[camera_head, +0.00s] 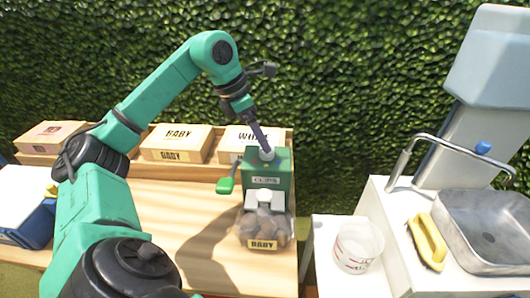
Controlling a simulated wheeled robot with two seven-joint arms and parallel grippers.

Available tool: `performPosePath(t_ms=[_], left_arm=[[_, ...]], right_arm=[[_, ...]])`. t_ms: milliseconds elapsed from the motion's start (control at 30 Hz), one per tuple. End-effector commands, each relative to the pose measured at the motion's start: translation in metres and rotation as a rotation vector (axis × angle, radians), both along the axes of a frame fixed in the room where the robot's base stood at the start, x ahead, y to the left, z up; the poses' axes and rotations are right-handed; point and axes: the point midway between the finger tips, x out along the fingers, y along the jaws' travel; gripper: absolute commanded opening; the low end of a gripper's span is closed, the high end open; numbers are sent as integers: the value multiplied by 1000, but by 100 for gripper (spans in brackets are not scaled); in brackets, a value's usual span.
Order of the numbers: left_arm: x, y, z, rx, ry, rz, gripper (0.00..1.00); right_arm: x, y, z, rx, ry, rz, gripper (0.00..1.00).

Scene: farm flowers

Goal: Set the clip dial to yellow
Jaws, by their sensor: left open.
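A green dispenser box (280,172) with a "CLIPS" label stands on the wooden table. A small pale knob (267,154) sits on its top, perhaps the dial. No colour marks on it can be made out. My left gripper (263,143) comes down from above with its fingertips at this knob. It is open, and whether the fingers touch the knob is too small to tell. A green handle (225,185) sticks out at the box's left side. My right gripper is not in view.
A clear bin (262,228) labelled "BABY" sits below the dispenser's white spout. Wooden boxes (178,143) line the back of the table. At right are a white bucket (358,247), a yellow brush (427,240) and a metal sink (490,225). The table's middle is bare.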

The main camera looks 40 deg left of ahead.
Motion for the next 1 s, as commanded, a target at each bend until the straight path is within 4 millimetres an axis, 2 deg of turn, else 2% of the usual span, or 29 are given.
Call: performPosePath(t_ms=[33,200,467,500,567,600,700,1000], left_arm=[[3,-2,-14,-1,3,-1,79],[12,-7,-34,-1,-1,0,79],[14,-8,-37,0,-1,0,79],[14,-8,-37,0,-1,1,75],[14,-8,-37,0,-1,1,52],[14,-8,-37,0,-1,1,37],[14,-8,-37,0,-1,1,0],[13,-8,-37,1,-1,23,0]], right_arm=[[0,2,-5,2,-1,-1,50],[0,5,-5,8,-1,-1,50],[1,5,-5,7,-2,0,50],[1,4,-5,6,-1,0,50],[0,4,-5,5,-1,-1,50],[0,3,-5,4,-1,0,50],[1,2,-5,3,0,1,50],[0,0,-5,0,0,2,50]])
